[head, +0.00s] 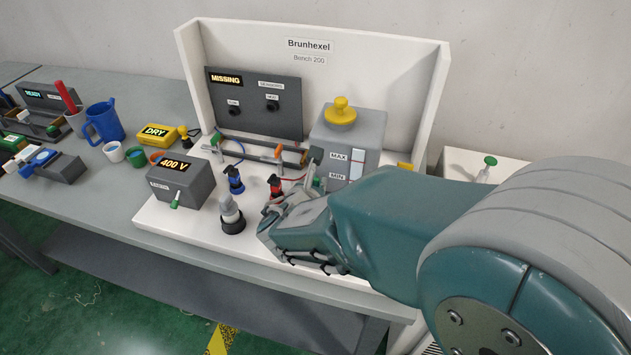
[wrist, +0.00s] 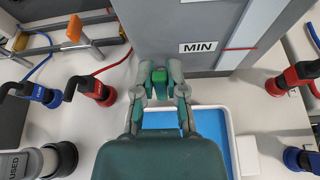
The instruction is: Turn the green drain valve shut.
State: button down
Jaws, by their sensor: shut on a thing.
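The green drain valve (wrist: 159,75) shows in the wrist view at the foot of the grey tank (wrist: 165,30), below and left of its MIN label. My gripper (wrist: 160,92) is shut on the valve, with one finger on each side of it. The fingers hide part of the valve, and I cannot tell how far it is turned. In the head view my gripper (head: 306,202) is in front of the tank (head: 350,130), which has a yellow cap (head: 341,113). A small green part (head: 318,184) shows just beyond it.
A tray with a blue floor (wrist: 212,143) lies under my gripper. Red (wrist: 91,88) and blue (wrist: 43,94) connectors stand to the left, with a capped cylinder marked USED (wrist: 40,162). Another red connector (wrist: 292,78) stands right. A 400 V box (head: 180,180) is farther left.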

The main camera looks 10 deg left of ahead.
aim_at(331, 150)
jog(key=m+y, duration=0.1)
jog(key=d+m, duration=0.1)
jog(key=shift+s+d+f+m+y, duration=0.1)
jog(key=shift+d+f+m+y, duration=0.1)
jog(key=shift+m+y, duration=0.15)
jog(key=shift+d+f+m+t+y, duration=0.25)
jog(key=shift+m+y, duration=0.2)
jog(key=shift+m, duration=0.2)
jog(key=shift+d+f+m+t+y, duration=0.1)
jog(key=shift+d+m+t+y, duration=0.15)
jog(key=shift+m+y, duration=0.25)
jog(key=m, duration=0.1)
jog(key=f+m+t+y, duration=0.1)
jog(key=m, duration=0.1)
jog(key=shift+s+d+f, duration=0.1)
jog(key=shift+s+d, duration=0.05)
jog(key=shift+d, duration=0.25)
jog(key=shift+d+f+m+t+y, duration=0.1)
jog(key=shift+f+m+t+y, duration=0.15)
jog(key=shift+m, duration=0.35)
jog(key=shift+f+m+t+y, duration=0.15)
jog(key=shift+m+t+y, duration=0.1)
jog(key=shift+m, duration=0.35)
jog(key=c, duration=0.7)
grip_release()
jog(key=shift+r, duration=0.15)
notch_tip(331, 150, up, 10)
jog(key=shift+f, duration=0.15)
